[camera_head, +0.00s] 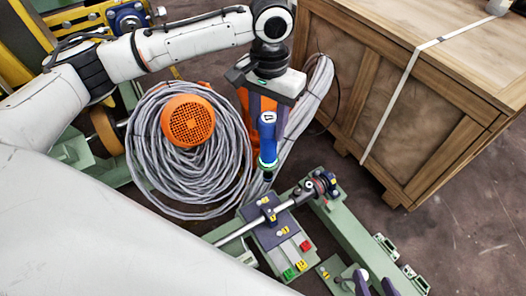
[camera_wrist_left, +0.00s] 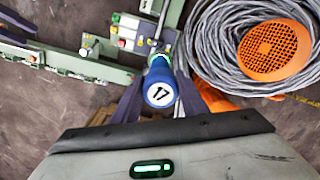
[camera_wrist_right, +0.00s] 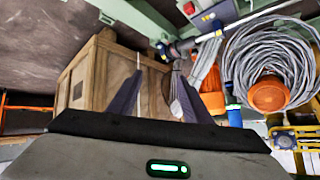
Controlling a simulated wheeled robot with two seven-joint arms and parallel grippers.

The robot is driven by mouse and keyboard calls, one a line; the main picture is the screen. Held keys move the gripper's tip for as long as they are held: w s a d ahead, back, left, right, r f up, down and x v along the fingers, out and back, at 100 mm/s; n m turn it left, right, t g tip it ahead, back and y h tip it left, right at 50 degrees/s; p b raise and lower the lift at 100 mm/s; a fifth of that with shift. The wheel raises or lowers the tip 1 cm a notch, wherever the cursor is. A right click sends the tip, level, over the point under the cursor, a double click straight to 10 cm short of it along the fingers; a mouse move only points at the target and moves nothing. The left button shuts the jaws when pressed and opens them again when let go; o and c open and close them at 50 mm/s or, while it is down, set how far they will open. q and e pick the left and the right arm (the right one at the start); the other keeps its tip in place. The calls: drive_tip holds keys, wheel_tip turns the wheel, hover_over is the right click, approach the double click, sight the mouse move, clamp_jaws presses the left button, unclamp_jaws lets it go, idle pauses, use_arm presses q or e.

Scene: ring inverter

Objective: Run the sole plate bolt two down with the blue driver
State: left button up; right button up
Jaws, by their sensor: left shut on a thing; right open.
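The blue driver (camera_head: 268,148) is upright in my left gripper (camera_head: 267,112), its tip down near the green frame's back end. I cannot tell which bolt is number two. My right gripper (camera_head: 375,285) shows at the bottom edge, its fingers apart and empty; they also show in the right wrist view (camera_wrist_right: 155,98).
A large wooden crate (camera_head: 400,90) stands at the right. A grey cable coil (camera_head: 235,150) with an orange drum (camera_head: 188,120) lies left of the driver. Red, yellow and green blocks (camera_head: 306,246) sit on the plate's right side. Bare floor (camera_head: 460,230) is at the lower right.

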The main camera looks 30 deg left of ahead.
use_arm(q)
hover_over(268, 161)
drive_tip(key=w+a, duration=0.2)
drive_tip(key=w, duration=0.1)
drive_tip(key=shift+m, duration=0.4)
drive_tip(key=f, duration=0.7)
drive_tip(key=shift+w+a+p, duration=0.1)
drive_tip(key=shift+w+p, duration=0.1)
drive_tip(key=shift+p, duration=0.1)
wheel_tip(268, 161, down, 8)
drive_tip(key=a+m, duration=0.1)
drive_tip(key=a, duration=0.1)
drive_tip(key=shift+s+a+f, duration=0.15)
drive_tip(key=shift+a+f, duration=0.05)
drive_tip(key=shift+a, duration=0.15)
use_arm(e)
drive_tip(key=shift+s+d+r, duration=0.1)
drive_tip(key=shift+s+d, duration=0.25)
drive_tip(key=shift+s, duration=0.25)
